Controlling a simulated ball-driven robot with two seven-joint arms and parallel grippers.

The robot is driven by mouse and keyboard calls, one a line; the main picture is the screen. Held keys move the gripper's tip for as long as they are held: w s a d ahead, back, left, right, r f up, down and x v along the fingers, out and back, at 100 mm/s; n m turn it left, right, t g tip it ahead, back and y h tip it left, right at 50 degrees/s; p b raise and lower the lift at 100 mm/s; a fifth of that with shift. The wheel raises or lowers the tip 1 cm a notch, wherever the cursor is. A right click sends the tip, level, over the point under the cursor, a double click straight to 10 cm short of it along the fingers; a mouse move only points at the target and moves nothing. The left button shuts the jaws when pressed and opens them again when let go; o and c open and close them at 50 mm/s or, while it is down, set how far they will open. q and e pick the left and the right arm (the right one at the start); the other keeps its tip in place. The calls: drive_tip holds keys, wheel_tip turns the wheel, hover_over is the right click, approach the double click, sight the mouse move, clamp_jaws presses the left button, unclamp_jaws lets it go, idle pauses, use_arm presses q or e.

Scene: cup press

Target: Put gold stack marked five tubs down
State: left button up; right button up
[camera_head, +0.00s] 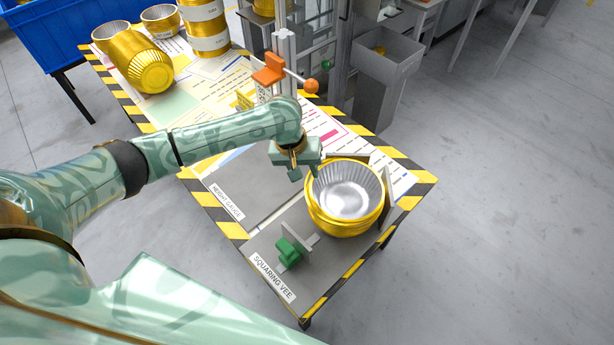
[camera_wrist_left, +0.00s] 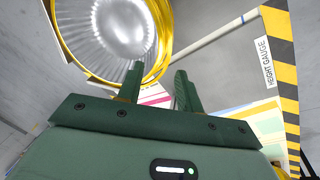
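A short gold stack of nested tubs (camera_head: 342,222), silver inside, stands upright at the squaring vee on the table's near right corner. No mark for five can be read on it. It also shows in the left wrist view (camera_wrist_left: 160,14), top left. My left gripper (camera_head: 304,174) is at the stack's left rim, pointing down. In the left wrist view its fingers (camera_wrist_left: 160,82) are apart; the left one overlaps the rim in the picture and the right one is outside it. I cannot tell whether they touch the stack. My right gripper is not in view.
A green clamp (camera_head: 290,252) and grey vee plates flank the stack. The height gauge (camera_head: 268,75) with an orange arm stands behind. At the back are a lying gold stack (camera_head: 135,62), a white-banded gold stack (camera_head: 208,28) and a blue bin (camera_head: 45,35). The grey height-gauge plate (camera_head: 235,185) is bare.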

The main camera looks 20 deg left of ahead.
use_arm(q)
drive_tip(key=p+v, duration=0.1)
drive_tip(key=v, duration=0.4)
drive_tip(key=shift+p, duration=0.4)
idle(0.3)
